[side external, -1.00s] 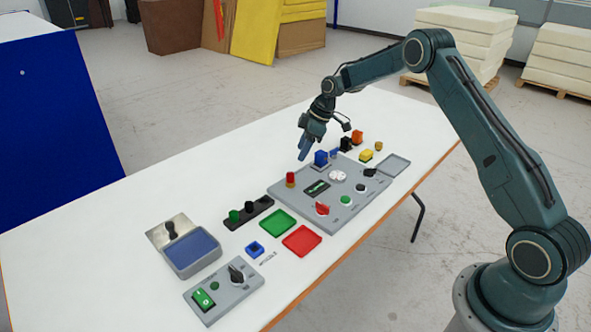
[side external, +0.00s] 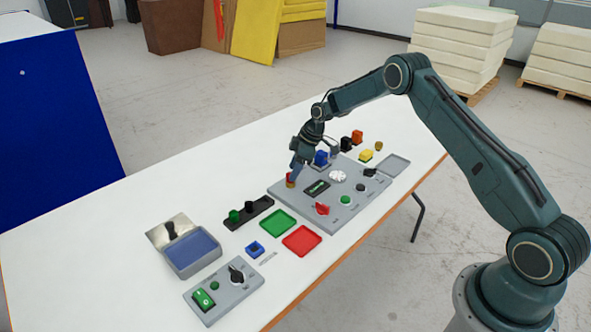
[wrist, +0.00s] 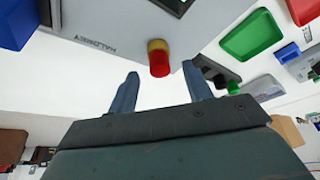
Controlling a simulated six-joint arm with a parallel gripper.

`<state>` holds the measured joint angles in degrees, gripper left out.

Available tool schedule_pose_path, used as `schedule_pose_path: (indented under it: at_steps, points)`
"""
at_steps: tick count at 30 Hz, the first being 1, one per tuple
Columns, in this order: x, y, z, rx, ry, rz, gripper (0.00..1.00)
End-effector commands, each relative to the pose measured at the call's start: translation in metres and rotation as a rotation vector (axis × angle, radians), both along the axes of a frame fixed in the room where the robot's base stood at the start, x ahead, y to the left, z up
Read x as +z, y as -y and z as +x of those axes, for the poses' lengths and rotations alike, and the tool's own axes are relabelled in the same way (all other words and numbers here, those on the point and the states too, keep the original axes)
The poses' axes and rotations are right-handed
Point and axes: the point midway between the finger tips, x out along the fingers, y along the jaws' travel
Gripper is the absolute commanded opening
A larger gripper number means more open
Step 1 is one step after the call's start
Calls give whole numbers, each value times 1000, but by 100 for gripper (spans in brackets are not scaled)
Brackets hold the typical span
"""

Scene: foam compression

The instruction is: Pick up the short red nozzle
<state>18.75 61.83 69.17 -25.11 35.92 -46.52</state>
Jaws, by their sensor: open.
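The short red nozzle (side external: 290,177) stands upright on a yellow-brass base at the back left edge of the grey panel (side external: 320,217). In the side view my gripper's fingers (side external: 295,170) are right at the nozzle and partly cover it. In the wrist view the red nozzle (wrist: 159,67) lies centred ahead of the gap between my open fingertips (wrist: 161,78). A finger is on each side with clear space between. I cannot tell whether either finger touches it.
A blue block (side external: 321,158) stands on the panel close to the right of my gripper. A black rack (side external: 249,213) with green and black pieces, a green tray (side external: 278,222) and a red tray (side external: 302,241) lie to the left and front. The table's back left is clear.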

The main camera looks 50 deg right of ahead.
Motion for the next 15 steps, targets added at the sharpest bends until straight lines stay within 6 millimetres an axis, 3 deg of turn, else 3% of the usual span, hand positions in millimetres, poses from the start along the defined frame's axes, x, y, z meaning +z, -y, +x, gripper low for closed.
schedule_pose_path:
  at_steps: [6, 15]
  points:
    - [-18, -5, 5, 0, 0, -1, 50]
    - [-20, -6, 6, 0, 1, -1, 50]
